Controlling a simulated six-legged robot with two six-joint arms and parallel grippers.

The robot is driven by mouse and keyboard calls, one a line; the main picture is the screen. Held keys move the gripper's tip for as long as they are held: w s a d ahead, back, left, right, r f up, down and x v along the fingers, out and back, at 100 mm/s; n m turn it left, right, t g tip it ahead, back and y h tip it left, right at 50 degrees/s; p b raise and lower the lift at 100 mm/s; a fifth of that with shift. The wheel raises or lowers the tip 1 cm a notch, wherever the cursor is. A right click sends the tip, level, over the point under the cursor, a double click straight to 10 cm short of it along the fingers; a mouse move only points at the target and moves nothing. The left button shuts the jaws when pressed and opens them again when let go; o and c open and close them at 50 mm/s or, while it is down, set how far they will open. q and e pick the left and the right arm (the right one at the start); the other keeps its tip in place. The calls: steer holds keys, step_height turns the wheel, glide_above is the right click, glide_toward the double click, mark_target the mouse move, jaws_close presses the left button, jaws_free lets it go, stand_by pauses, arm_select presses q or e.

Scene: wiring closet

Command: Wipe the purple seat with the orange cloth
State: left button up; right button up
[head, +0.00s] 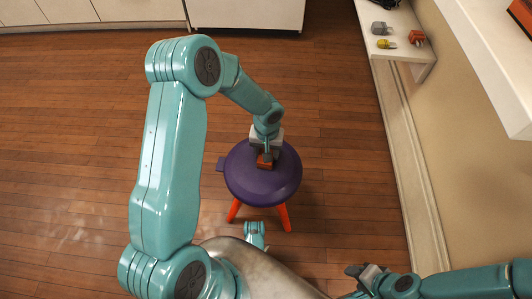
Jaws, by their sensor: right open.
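The purple seat (285,183) is a round stool top on orange-red legs, standing on the wooden floor in the middle of the head view. The orange cloth (264,162) is a small folded patch on the seat. My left gripper (266,152) points down right over the cloth at the seat's middle. Its fingers are small and partly hidden, so I cannot tell whether they grip the cloth. My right gripper (365,272) is open and empty at the bottom right, well apart from the stool.
A white wall shelf (402,48) at the upper right holds a grey, a yellow and a red small item. Another white shelf (490,50) juts out at the right edge. White cabinets (245,14) line the back. The floor left of the stool is clear.

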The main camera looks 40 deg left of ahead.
arm_select(q)
steer(key=shift+w+a, duration=0.15)
steer(key=shift+w, duration=0.15)
steer(key=shift+r+p, duration=0.5)
steer(key=shift+r, duration=0.35)
